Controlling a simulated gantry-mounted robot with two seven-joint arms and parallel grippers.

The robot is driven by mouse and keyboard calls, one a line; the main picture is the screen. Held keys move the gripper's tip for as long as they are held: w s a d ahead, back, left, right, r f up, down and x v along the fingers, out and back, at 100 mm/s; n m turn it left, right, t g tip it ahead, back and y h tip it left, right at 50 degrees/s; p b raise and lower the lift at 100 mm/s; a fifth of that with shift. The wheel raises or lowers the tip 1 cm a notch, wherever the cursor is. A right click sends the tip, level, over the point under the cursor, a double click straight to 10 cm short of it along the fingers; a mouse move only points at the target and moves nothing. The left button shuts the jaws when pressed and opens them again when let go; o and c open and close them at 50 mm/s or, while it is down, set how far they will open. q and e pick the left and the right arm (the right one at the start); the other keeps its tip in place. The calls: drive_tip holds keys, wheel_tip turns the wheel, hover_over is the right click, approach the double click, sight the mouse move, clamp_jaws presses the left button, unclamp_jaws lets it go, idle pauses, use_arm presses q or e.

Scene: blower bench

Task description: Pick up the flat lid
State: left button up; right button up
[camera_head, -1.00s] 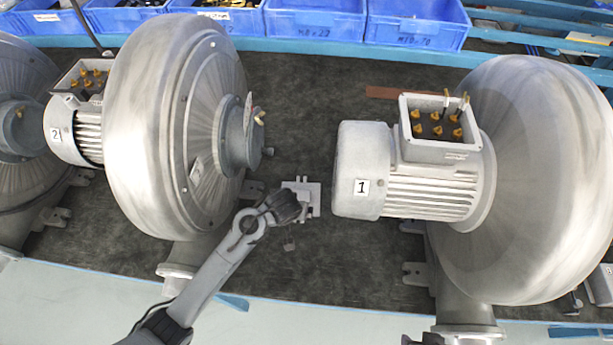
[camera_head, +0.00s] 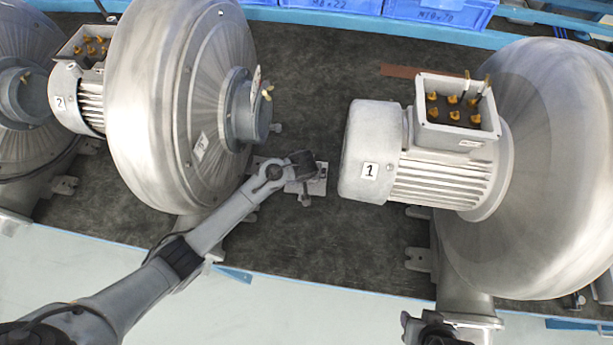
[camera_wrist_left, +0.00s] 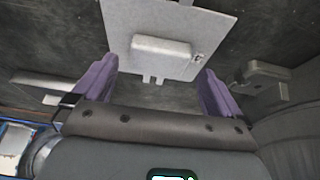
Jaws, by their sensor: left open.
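The flat lid (camera_wrist_left: 225,25) is a thin light-grey plate with a raised block in its middle. It lies on the dark bench top in the left wrist view. In the head view the lid (camera_head: 318,186) is partly hidden behind my left gripper (camera_head: 304,180). In the left wrist view my left gripper (camera_wrist_left: 158,70) has its two purple fingers spread wide, with nothing between them. The plate lies beyond the fingertips, apart from them.
Blower 2 (camera_head: 160,110) stands left of the lid and blower 1 (camera_head: 420,160) stands right. The motor of blower 1 has an open terminal box (camera_head: 457,110). Blue bins (camera_head: 440,12) line the back.

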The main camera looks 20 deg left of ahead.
use_arm(q)
drive_tip(key=shift+b+x, duration=0.3)
drive_tip(key=shift+x, duration=1.1)
drive_tip(key=shift+w, duration=0.1)
drive_tip(key=c, duration=1.1)
